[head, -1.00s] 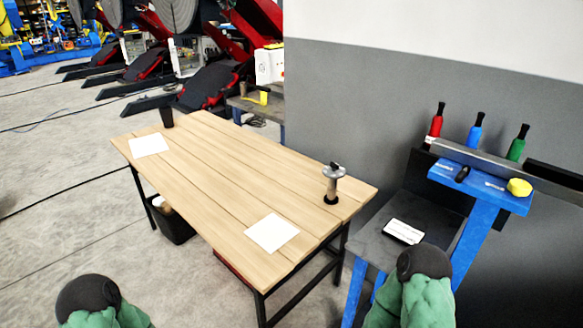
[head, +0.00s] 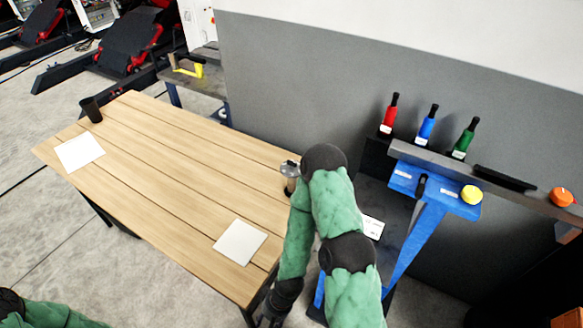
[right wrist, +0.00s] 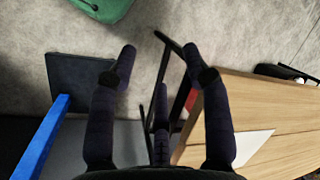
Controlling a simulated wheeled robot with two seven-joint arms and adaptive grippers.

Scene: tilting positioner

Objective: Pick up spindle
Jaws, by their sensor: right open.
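The spindle (head: 290,169), a silver upright piece with a flanged top, stands at the right end of the wooden table (head: 180,165). My right arm hides most of its lower part in the head view. My right gripper (head: 267,320) hangs low at the bottom edge of the head view, in front of the table and well away from the spindle. In the right wrist view the right gripper (right wrist: 160,65) is open with nothing between its fingers; the spindle is not seen there. My left gripper is out of view; only part of its arm shows.
A white sheet (head: 240,242) lies near the table's front edge, and another (head: 80,152) near a black cup (head: 92,109). The blue stand (head: 430,190) is at right, below a shelf with red, blue and green bottles. The table edge (right wrist: 212,110) is close beside the right gripper.

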